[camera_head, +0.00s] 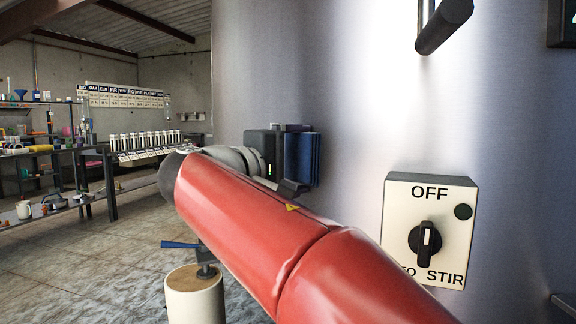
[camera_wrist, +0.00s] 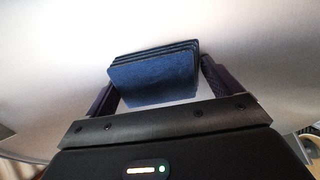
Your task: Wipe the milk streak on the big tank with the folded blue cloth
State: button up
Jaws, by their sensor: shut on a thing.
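The big tank (camera_head: 350,90) is a tall, curved, brushed-metal wall that fills the right half of the head view. The folded blue cloth (camera_head: 302,158) is a dark blue block of several layers, held upright close to the tank's surface. It also shows in the wrist view (camera_wrist: 155,72), between the two fingers. My gripper (camera_wrist: 155,85) is shut on the cloth, and the pale tank wall lies just beyond it. I cannot tell whether the cloth touches the wall. No milk streak can be made out in either view.
A switch box (camera_head: 428,230) marked OFF and STIR sits on the tank at right. A dark handle (camera_head: 444,25) juts out above it. A cream post with a blue lever (camera_head: 195,290) stands below my arm. Cluttered shelves (camera_head: 45,150) stand at left, with open floor before them.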

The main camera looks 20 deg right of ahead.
jog(key=shift+r+p, duration=1.1)
jog(key=shift+r, duration=0.15)
jog(key=w+a+p, duration=0.4)
jog(key=w+p, duration=0.1)
jog(key=w, duration=0.4)
jog(key=shift+w+a+p, duration=0.25)
jog(key=shift+w+p, duration=0.1)
jog(key=shift+f, duration=0.1)
jog(key=v, duration=0.6)
jog(key=v, duration=0.3)
dwell(0.6)
